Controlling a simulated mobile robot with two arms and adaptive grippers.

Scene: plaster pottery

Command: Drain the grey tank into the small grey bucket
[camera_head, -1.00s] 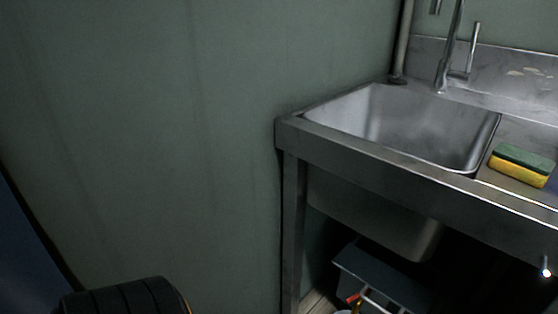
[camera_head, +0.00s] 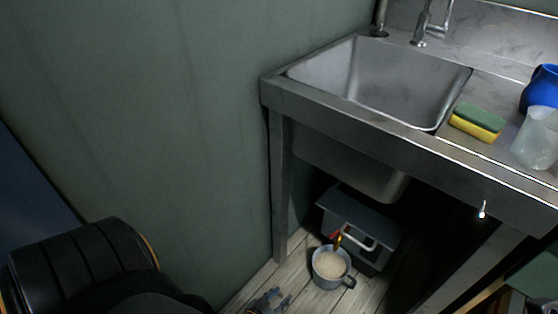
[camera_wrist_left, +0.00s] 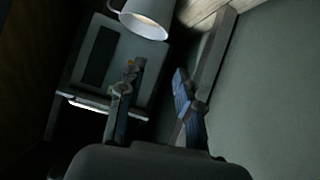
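The grey tank (camera_head: 350,212) stands on the floor under the sink in the head view, with a light bar handle and a small red and yellow tap (camera_head: 338,239) on its front. The small grey bucket (camera_head: 331,284) stands upright on the floor in front of it, below the tap. Something pale beige fills its inside. My left gripper (camera_head: 278,298) is low, left of the bucket and apart from it. In the left wrist view its fingers (camera_wrist_left: 159,70) are spread and empty, with the tank (camera_wrist_left: 82,65) and bucket (camera_wrist_left: 150,18) beyond. My right gripper is out of view.
A steel sink (camera_head: 345,112) stands above the tank; its front leg (camera_head: 280,190) is between wall and tank. A sponge (camera_head: 477,123), a cloudy cup (camera_head: 535,138) and a blue vessel (camera_head: 541,92) are on the counter. The green wall (camera_head: 180,130) bounds the left.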

